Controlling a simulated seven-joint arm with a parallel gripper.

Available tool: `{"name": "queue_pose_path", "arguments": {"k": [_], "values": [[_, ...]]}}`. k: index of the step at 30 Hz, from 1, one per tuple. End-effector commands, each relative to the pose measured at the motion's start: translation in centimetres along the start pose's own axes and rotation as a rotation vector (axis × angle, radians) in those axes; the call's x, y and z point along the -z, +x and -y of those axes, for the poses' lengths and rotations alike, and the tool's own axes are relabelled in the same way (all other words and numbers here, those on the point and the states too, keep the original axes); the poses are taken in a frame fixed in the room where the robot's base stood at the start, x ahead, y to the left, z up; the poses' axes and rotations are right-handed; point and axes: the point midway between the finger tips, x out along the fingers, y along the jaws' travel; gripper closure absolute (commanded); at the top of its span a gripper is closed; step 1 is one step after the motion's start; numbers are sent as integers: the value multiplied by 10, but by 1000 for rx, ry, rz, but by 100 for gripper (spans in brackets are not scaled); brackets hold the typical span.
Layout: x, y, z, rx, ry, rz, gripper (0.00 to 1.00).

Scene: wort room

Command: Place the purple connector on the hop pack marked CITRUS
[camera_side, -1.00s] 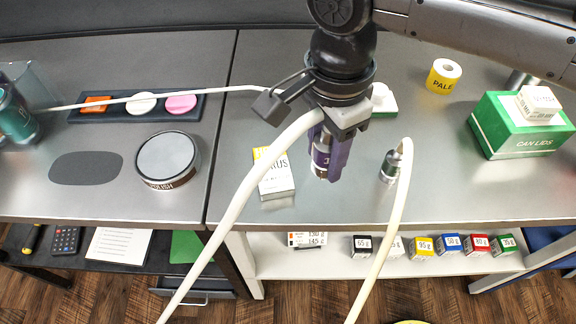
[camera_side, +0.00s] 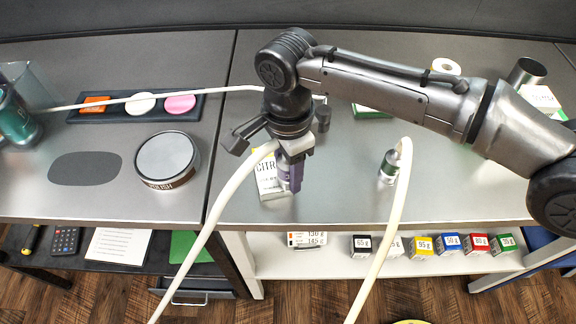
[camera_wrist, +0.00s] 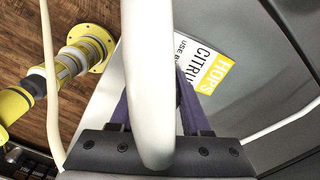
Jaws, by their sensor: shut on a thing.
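My gripper (camera_side: 290,178) is shut on the purple connector (camera_side: 294,177), which has a white hose (camera_side: 219,199) running from it. The connector points down in the side view, at the right part of the hop pack marked CITRUS (camera_side: 265,180). This pack is white with a yellow band and lies on the steel bench. Whether the connector touches the pack or hangs above it I cannot tell. In the wrist view the hop pack (camera_wrist: 205,68) shows beyond the hose (camera_wrist: 150,90), which hides the connector between my purple fingers.
A second connector (camera_side: 388,168) with a hose stands to the right on the bench (camera_side: 340,207). A round tin (camera_side: 167,160) and a tray (camera_side: 200,107) with coloured discs are to the left. The bench's front edge is close below the pack. Several small boxes (camera_side: 421,245) sit on the shelf below.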

Motion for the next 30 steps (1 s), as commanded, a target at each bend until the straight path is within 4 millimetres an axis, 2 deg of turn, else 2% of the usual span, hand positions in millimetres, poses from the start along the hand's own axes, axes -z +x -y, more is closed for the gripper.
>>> {"name": "queue_pose_path", "arguments": {"k": [8,9,13,14,23,26,30], "values": [[0,1,0,2,0,1,100],[0,2,0,2,0,1,49],[0,2,0,1,0,1,26],[0,2,0,1,0,1,23],[0,1,0,2,0,1,23],[0,-7,1,4,0,2,23],[0,-29,1,6,0,3,23]]}}
